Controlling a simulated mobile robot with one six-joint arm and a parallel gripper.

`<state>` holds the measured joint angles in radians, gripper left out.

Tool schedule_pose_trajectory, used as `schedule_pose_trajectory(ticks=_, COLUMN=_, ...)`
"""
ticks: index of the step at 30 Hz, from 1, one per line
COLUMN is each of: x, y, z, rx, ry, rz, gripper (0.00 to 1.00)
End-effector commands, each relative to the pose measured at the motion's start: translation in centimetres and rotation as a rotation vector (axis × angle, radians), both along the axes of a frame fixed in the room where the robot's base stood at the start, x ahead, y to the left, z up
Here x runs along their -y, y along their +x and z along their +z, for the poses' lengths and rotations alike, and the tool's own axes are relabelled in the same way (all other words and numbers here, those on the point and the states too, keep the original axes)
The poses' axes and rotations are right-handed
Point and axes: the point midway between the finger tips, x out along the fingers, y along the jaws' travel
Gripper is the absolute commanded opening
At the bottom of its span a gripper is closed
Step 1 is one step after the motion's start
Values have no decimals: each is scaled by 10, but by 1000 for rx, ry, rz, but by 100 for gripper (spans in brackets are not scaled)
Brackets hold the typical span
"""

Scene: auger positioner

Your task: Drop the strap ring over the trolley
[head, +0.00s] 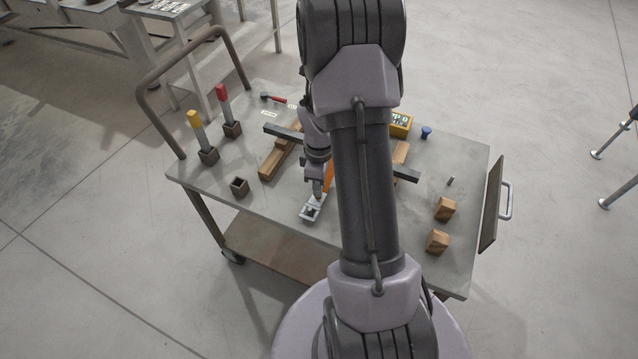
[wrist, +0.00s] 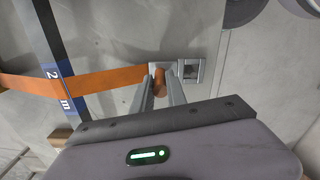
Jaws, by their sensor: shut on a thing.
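An orange strap (head: 328,178) ends in a grey metal ring fitting (head: 311,209) with a square opening. My gripper (head: 319,193) is shut on the strap's ring end, over the trolley (head: 275,215) top near its front edge. In the wrist view my gripper (wrist: 163,90) has the orange strap (wrist: 115,80) between its fingers. The ring (wrist: 190,70) sticks out just beyond the fingertips to the right. The strap runs left across a dark bar (wrist: 52,65) with a blue "2 m" label. My arm hides part of the trolley top. I cannot tell whether the ring touches the surface.
The dark bar (head: 283,133) crosses wooden blocks (head: 279,158). Small dark sockets stand at left, two with yellow (head: 195,120) and red (head: 222,93) handles. Two wooden blocks (head: 440,240) stand at right. A yellow box (head: 401,124) and blue knob (head: 426,132) are behind.

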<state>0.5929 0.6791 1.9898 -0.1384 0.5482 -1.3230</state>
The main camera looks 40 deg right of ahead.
Motion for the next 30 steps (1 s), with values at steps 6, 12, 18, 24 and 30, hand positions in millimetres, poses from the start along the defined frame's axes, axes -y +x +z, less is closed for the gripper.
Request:
schedule_pose_trajectory(ticks=6, x=0, y=0, z=-6, rx=0, ry=0, rz=0, gripper=0)
schedule_pose_trajectory(ticks=12, x=0, y=0, z=-11, rx=0, ry=0, rz=0, gripper=0)
schedule_pose_trajectory(ticks=18, x=0, y=0, z=-16, rx=1, ry=-1, rz=0, gripper=20)
schedule_pose_trajectory(ticks=24, x=0, y=0, z=-15, rx=1, ry=-1, rz=0, gripper=43)
schedule_pose_trajectory(ticks=30, x=0, y=0, z=-14, rx=0, ry=0, rz=0, gripper=43)
